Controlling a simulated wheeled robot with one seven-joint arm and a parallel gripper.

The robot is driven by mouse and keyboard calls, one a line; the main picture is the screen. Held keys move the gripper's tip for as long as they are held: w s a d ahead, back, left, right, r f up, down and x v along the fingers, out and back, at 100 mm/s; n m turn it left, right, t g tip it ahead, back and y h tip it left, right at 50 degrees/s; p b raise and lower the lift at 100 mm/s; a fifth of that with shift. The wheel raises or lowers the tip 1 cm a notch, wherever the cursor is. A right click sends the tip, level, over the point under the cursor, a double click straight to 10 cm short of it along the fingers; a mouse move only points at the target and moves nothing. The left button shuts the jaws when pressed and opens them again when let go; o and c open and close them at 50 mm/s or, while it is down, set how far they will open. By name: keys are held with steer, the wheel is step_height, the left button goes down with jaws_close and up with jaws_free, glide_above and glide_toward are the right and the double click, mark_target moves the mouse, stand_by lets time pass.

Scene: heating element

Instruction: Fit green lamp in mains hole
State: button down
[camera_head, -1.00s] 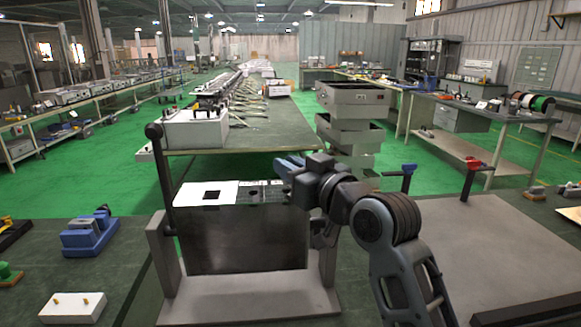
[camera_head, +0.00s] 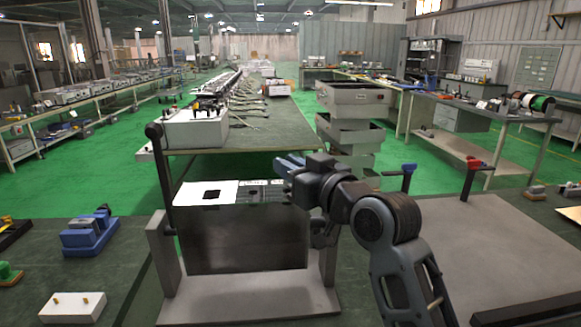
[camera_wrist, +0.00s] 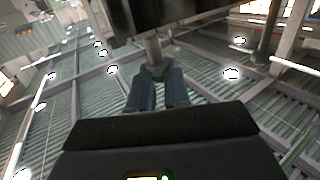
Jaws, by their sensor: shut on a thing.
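My gripper (camera_head: 289,166) is at the top right of an upright dark panel (camera_head: 243,240) held in a grey stand. In the wrist view its blue-grey fingers (camera_wrist: 157,78) are shut on a grey cylindrical piece (camera_wrist: 153,48). This piece reaches up to the dark panel's underside (camera_wrist: 185,22); I cannot tell whether it touches or sits in a hole. No green shows on it, so I cannot confirm that it is the green lamp. The mains hole cannot be made out.
A white plate (camera_head: 187,194) with a black square lies along the panel's top. Left on the bench are a blue fixture (camera_head: 90,235), a white block with brass pins (camera_head: 73,308) and a green knob (camera_head: 8,272). A grey board (camera_head: 470,250) lies at right.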

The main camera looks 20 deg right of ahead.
steer(key=shift+f+b, duration=1.4)
steer(key=shift+f, duration=0.4)
steer(key=c, duration=1)
jaws_free()
steer(key=shift+s, duration=0.1)
steer(key=b+v, duration=0.1)
steer(key=v, duration=0.6)
steer(key=shift+s, duration=0.35)
